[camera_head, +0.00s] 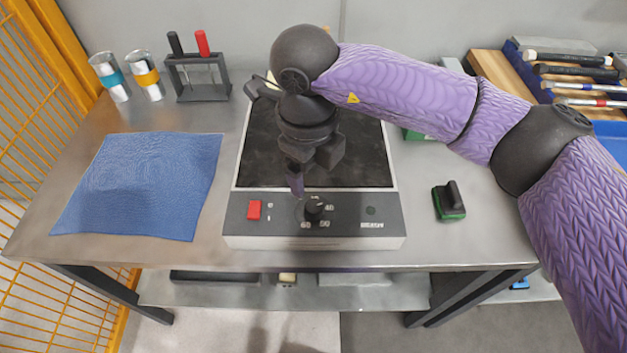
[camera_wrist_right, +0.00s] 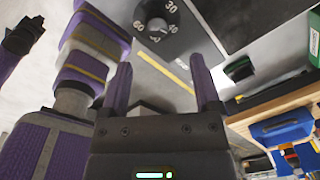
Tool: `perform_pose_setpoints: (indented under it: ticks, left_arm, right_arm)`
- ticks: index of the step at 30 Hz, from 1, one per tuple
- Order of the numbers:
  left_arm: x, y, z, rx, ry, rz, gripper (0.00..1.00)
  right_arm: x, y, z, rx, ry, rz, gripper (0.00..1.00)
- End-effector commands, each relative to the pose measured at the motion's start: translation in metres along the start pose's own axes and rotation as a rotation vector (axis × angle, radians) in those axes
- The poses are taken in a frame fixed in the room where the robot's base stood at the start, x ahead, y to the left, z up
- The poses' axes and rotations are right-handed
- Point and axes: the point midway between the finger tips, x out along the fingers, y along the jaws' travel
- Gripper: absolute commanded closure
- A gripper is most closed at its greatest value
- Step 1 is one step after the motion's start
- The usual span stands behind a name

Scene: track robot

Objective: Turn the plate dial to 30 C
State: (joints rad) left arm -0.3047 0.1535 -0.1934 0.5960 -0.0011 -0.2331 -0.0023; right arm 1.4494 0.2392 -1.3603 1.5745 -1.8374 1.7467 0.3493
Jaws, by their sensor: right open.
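The hot plate (camera_head: 245,238) stands on the steel bench, with a dark square top and a grey front panel. Its black round dial (camera_head: 314,206) is on that panel, with white numbers around it, and shows in the right wrist view (camera_wrist_right: 155,15). I can make out 30 there, but not where the dial points. My right gripper (camera_head: 297,184) points down just behind and left of the dial. In the right wrist view its two purple fingers (camera_wrist_right: 161,80) are apart with nothing between them. A dark end (camera_wrist_right: 22,36), probably my left gripper, shows unclearly at the upper left.
A red switch (camera_head: 254,210) is left of the dial. A blue cloth (camera_head: 140,180), two banded beakers (camera_head: 147,75) and a rack (camera_head: 200,80) are on the left. A black-and-green block (camera_head: 450,203) stands right of the plate. Tools (camera_head: 570,72) lie at the back right.

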Motion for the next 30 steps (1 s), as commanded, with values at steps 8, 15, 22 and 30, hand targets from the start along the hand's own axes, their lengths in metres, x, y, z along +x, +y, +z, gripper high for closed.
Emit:
perform_pose_setpoints:
  ticks: [8,15,22,30]
  left_arm:
    - [0.023,0.006,0.022,0.001,-0.058,0.008,1.0]
    - [0.028,0.011,0.019,-0.006,-0.059,0.015,1.0]
    - [0.028,0.01,0.012,-0.008,-0.047,0.015,1.0]
    - [0.028,0.008,0.009,-0.007,-0.042,0.011,1.0]
  right_arm:
    - [0.07,0.001,-0.001,0.001,0.005,0.007,0.2]
    - [0.09,0.001,0.0,0.001,0.0,0.006,0.2]
    - [0.089,0.001,0.0,0.001,0.0,0.005,0.26]
    - [0.089,0.001,0.0,0.001,0.0,0.006,0.83]
